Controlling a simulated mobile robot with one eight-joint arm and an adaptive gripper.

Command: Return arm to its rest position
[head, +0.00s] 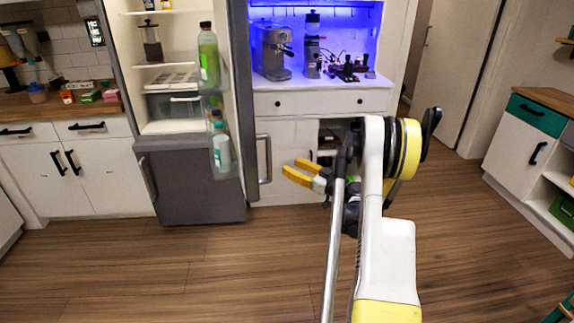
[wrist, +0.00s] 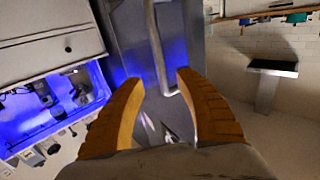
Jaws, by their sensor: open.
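My gripper (head: 303,174) shows near the middle of the head view, with yellow fingers spread apart and nothing between them. It hangs in the air in front of the lower part of the white espresso cabinet (head: 318,103). In the wrist view my gripper (wrist: 157,88) points at the grey fridge door (wrist: 130,35) and its metal handle (wrist: 158,50). I cannot tell how far the fingers are from the handle. My white and yellow arm reaches up from the bottom of the head view and hides part of the cabinet's lower half.
The fridge (head: 190,180) stands open left of the cabinet, with bottles (head: 208,55) on its door. An espresso machine (head: 271,50) and a grinder (head: 312,45) stand in the blue-lit niche. A white side cabinet (head: 528,130) is at right. The wooden floor (head: 180,275) is clear.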

